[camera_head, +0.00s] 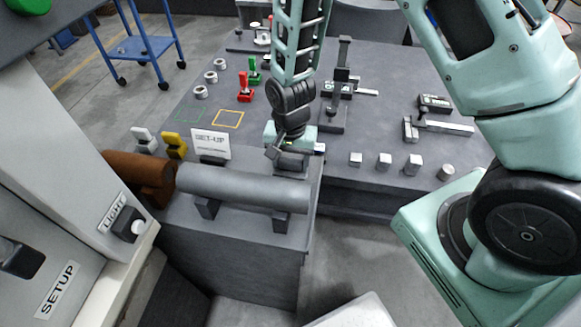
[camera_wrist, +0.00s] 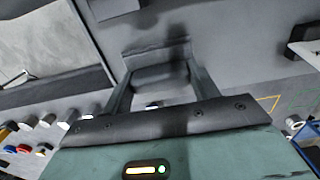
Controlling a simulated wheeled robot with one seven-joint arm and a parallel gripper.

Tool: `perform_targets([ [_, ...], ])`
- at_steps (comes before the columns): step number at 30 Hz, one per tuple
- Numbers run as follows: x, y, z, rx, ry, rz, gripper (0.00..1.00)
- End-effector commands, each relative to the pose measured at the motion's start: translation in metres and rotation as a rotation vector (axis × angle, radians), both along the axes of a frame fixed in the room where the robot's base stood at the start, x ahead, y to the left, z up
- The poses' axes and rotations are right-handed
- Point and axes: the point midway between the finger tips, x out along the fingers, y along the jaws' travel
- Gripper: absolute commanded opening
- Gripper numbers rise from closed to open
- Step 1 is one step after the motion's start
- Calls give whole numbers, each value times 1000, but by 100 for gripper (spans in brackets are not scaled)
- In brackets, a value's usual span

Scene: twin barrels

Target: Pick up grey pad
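My gripper (camera_head: 290,151) is low over the near end of the grey work table, just behind the grey barrel. In the wrist view, my gripper (camera_wrist: 160,84) has its two fingers spread apart. An L-shaped grey block, which looks like the grey pad (camera_wrist: 158,76), lies between the fingertips. The fingers run along its left and right edges. I cannot tell whether they press on it. In the head view, my gripper and wrist mostly hide this spot.
A grey barrel (camera_head: 245,188) and a brown barrel (camera_head: 140,172) lie in front. A SET-UP sign (camera_head: 210,145), a yellow pad (camera_head: 176,146) and a white pad (camera_head: 145,141) stand left of my gripper. Several metal blocks (camera_head: 385,161) line the right edge.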

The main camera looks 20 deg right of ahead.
Motion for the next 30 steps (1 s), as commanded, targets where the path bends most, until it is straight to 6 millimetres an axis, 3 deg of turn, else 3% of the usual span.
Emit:
perform_targets([
  [14,1,0,11,0,-3,1,37],
  [30,1,0,92,0,-2,1,37],
])
